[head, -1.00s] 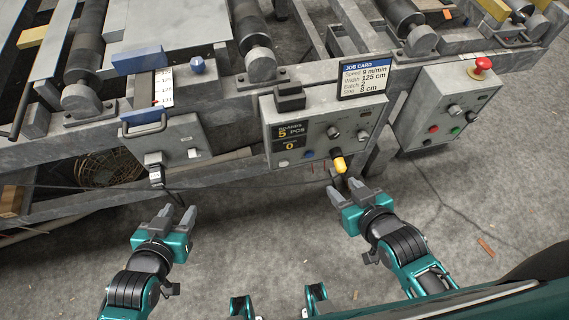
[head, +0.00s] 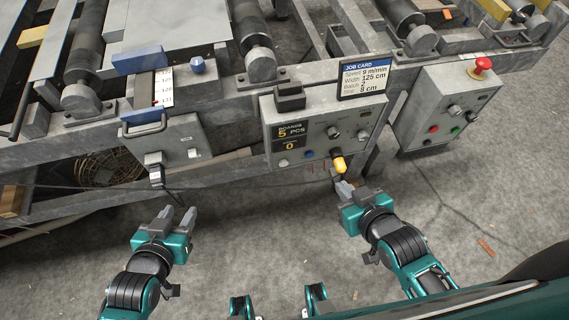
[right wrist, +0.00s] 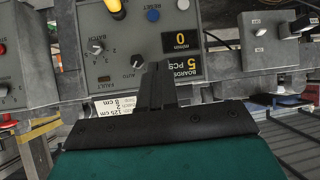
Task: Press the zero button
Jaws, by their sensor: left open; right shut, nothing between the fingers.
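I cannot read a zero label on any button. The middle control panel (head: 325,130) has a counter showing 5 PCS and 0, a blue button (head: 309,154) and a yellow-tipped knob (head: 339,164). The blue button also shows in the right wrist view (right wrist: 153,15), with RESET beside it. My right gripper (head: 343,188) is shut and empty, below the yellow knob; its fingers (right wrist: 156,85) are together. My left gripper (head: 178,215) is open and empty, below the left box.
A right-hand box (head: 445,108) carries a red mushroom button (head: 482,65) and red and green buttons. A job card (head: 363,81) stands above the middle panel. Machine rollers (head: 255,40) and the frame lie behind. The floor in front is mostly clear.

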